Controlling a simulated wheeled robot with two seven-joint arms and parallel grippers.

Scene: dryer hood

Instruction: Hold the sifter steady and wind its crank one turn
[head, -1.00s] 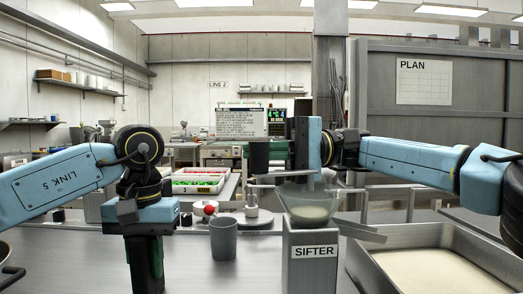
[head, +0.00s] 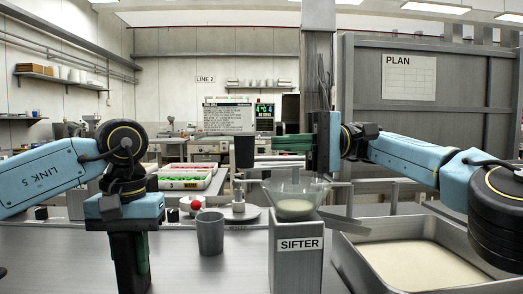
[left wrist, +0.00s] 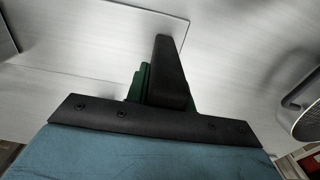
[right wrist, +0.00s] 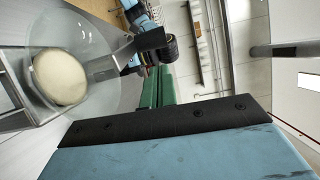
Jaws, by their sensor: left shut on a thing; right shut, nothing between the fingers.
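The sifter (head: 297,262) is a grey labelled stand with a clear bowl (head: 297,192) of pale powder on top. A thin crank arm on the bowl's left carries an upright black crank handle (head: 244,152). My right gripper (head: 274,143) is shut and empty, its green fingers pointing left, with a gap between their tips and the handle. The right wrist view shows the bowl (right wrist: 60,78) and the dark handle (right wrist: 150,38) beyond the fingers. My left gripper (head: 131,268) points down, well left of the sifter.
A grey cup (head: 210,233) stands left of the sifter. A red ball (head: 196,205) shows behind the cup. A metal bin of pale powder (head: 350,262) stands at the right. A tray with red and green items (head: 185,178) lies farther back. The front left counter is clear.

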